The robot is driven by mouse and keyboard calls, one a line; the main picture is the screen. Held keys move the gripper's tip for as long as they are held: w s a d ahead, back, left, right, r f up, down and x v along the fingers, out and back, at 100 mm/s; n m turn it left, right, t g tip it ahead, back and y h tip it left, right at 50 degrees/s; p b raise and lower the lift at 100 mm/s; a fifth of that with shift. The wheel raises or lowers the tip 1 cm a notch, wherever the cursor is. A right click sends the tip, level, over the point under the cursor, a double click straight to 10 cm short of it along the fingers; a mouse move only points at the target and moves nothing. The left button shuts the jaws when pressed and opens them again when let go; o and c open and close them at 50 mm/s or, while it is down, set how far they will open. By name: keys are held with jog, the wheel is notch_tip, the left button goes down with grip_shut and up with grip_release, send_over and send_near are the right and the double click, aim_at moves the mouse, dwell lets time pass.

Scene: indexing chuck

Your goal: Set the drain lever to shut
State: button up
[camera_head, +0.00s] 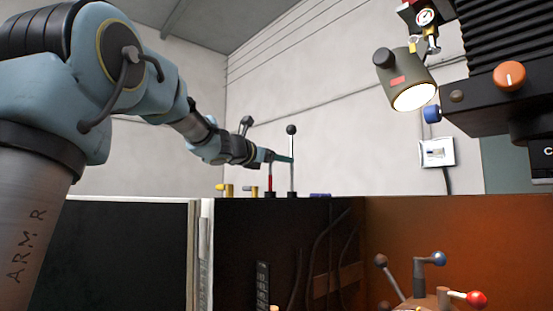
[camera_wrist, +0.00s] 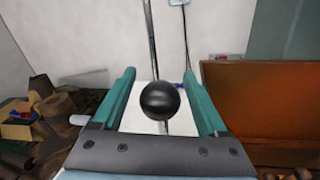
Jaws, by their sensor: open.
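No label in view tells which lever is the drain lever. In the head view an upright silver lever with a black ball knob (camera_head: 291,130) stands on the machine's top, with a red rod (camera_head: 270,182) just left of it. My gripper (camera_head: 288,159) is at the silver rod, below that knob. In the wrist view my gripper (camera_wrist: 160,85) has its teal fingers apart, with a black ball (camera_wrist: 160,101) seen between them; no finger visibly touches it. I cannot tell whether this is the silver lever's knob or another one.
A lamp (camera_head: 407,80) and a black machine head (camera_head: 500,80) hang at upper right. Yellow fittings (camera_head: 225,190) sit left of the red rod.

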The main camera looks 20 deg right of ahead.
jog(key=shift+c, duration=0.4)
grip_shut()
dwell(0.9)
